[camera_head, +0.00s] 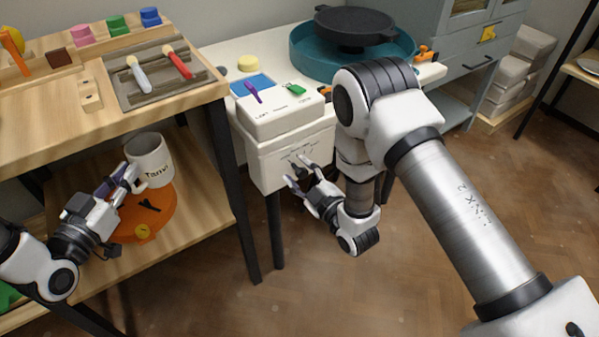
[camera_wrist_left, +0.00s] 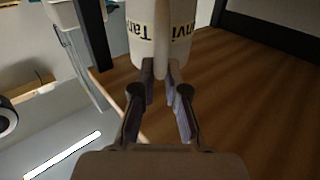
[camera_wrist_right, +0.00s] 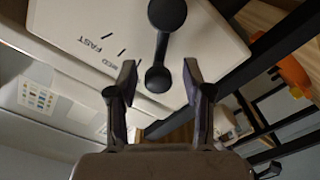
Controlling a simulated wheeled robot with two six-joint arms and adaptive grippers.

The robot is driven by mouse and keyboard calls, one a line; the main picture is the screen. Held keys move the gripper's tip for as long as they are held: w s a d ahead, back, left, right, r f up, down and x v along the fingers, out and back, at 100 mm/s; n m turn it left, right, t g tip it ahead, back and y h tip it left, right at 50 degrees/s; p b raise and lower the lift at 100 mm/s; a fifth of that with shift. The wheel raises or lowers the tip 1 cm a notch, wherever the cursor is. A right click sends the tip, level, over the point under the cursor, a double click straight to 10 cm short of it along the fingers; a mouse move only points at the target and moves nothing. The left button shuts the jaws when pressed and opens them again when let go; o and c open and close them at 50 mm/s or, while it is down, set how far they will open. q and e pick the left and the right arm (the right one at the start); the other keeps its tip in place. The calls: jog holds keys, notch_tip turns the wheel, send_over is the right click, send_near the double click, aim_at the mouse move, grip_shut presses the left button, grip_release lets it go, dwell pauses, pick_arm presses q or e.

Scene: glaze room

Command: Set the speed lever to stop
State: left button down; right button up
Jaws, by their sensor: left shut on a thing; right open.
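The speed lever is black with a round knob (camera_wrist_right: 158,78) and a pivot end (camera_wrist_right: 167,15). It is on a white panel (camera_wrist_right: 92,30) marked FAST with tick lines; another label is partly hidden. In the head view the panel is the front of a white box (camera_head: 280,158), and my gripper partly hides the lever. My right gripper (camera_head: 303,177) is open, with its fingertips (camera_wrist_right: 160,90) on either side of the knob and visible gaps. My left gripper (camera_head: 127,174) is shut on the handle of a white mug (camera_head: 152,160) lettered Tanvi.
An orange disc (camera_head: 160,212) lies on the lower wooden shelf below the mug. A wooden bench (camera_head: 45,130) with brushes on a tray (camera_head: 150,95) stands left. A dark table leg (camera_head: 275,230) is left of my right gripper. The floor (camera_head: 330,290) in front is clear.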

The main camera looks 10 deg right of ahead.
jog(key=v, duration=0.7)
jog(key=shift+s, duration=0.25)
jog(key=shift+d, duration=0.1)
